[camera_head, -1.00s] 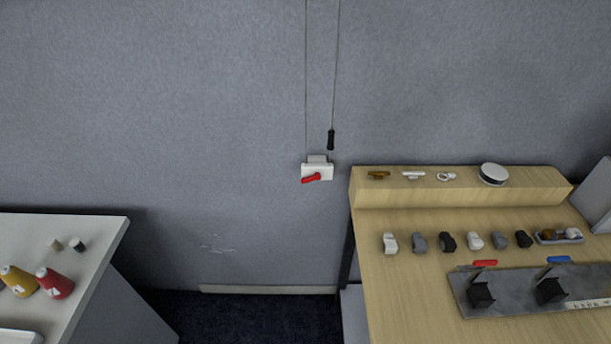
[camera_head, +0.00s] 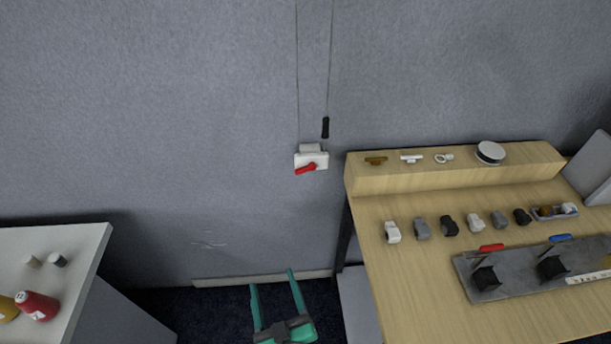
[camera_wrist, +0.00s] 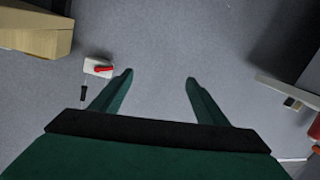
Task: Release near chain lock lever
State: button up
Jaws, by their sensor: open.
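The chain lock is a small white box (camera_head: 312,157) on the grey wall with a red lever (camera_head: 306,169) on its front. Two thin cords run up from it, and a black handle (camera_head: 325,127) hangs on the right cord. My gripper (camera_head: 272,279) is green, open and empty, below and a little left of the lock in the head view. In the wrist view the white box (camera_wrist: 97,67), red lever (camera_wrist: 103,71) and black handle (camera_wrist: 84,93) lie left of my gripper's left finger, not between the fingers (camera_wrist: 158,80).
A wooden table (camera_head: 420,290) on the right holds several small grey, black and white parts and a metal plate with red and blue levers. A white table (camera_head: 75,245) with spools stands at left.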

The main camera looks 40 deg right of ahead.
jog(key=w+d+r+h, duration=0.2)
jog(key=w+d+r, duration=0.35)
jog(key=d, duration=0.45)
jog(key=h, duration=0.1)
send_near(305, 170)
jog(key=shift+g+h, duration=0.3)
jog(key=shift+h, duration=0.1)
jog(key=x, duration=0.7)
jog(key=shift+w, duration=0.5)
